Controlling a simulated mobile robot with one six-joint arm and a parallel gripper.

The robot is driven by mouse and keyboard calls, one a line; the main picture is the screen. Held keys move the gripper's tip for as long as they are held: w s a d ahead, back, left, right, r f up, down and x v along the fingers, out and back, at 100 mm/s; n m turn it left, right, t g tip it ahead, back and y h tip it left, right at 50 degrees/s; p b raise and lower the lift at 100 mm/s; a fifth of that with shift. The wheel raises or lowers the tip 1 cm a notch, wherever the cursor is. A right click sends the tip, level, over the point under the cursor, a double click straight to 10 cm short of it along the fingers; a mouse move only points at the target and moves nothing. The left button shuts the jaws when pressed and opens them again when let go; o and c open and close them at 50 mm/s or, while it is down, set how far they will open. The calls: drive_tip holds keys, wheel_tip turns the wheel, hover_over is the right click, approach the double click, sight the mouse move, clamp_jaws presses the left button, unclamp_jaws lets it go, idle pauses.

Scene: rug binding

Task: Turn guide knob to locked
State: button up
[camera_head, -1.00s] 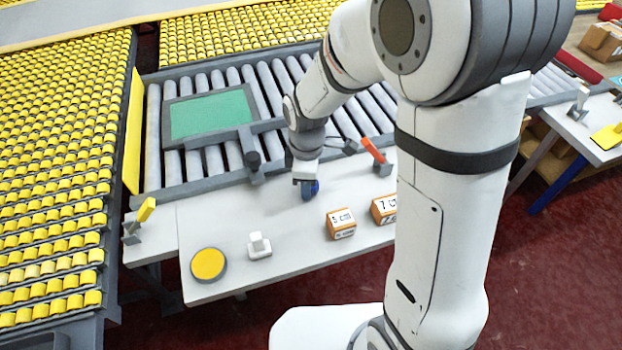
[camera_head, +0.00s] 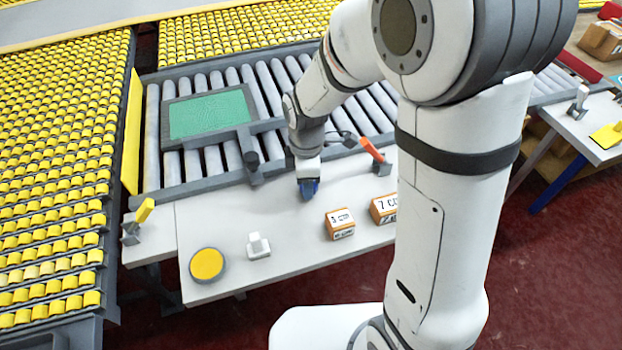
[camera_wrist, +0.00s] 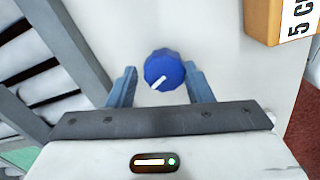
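The guide knob (camera_wrist: 166,66) is a blue, faceted round knob with a white pointer line, on the pale table top. In the wrist view its line slants toward the lower left. My gripper (camera_wrist: 161,87) is open, with one blue-grey finger on each side of the knob. The left finger shows a small gap to it; whether the right one touches I cannot tell. In the head view my gripper (camera_head: 308,188) points down at the table, and its blue fingers blend with the knob, which is mostly hidden there. No locked marking is legible.
Two small labelled cardboard boxes (camera_head: 340,223) (camera_head: 384,209) stand right of the knob. An orange-handled lever (camera_head: 372,151) is behind them. A white switch block (camera_head: 258,245) and a yellow round button (camera_head: 207,264) sit front left. The roller conveyor (camera_head: 152,140) runs behind the table.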

drive_tip(key=shift+o, duration=1.4)
wheel_tip(320, 180, up, 8)
drive_tip(key=shift+f+p, duration=0.1)
drive_tip(key=shift+p, duration=0.25)
drive_tip(key=shift+s+d, duration=0.1)
drive_tip(key=shift+d, duration=0.05)
drive_tip(key=s+d+r+m+t+p, duration=0.2)
drive_tip(key=s+d+r+m+p, duration=0.2)
drive_tip(key=s+d+r+m, duration=0.6)
drive_tip(key=s+d+m, duration=0.2)
drive_tip(key=d+m, duration=0.1)
drive_tip(key=m, duration=0.5)
drive_tip(key=shift+s+d+r+t, duration=0.2)
drive_tip(key=shift+s+r+t, duration=0.05)
drive_tip(key=shift+r+t, duration=0.1)
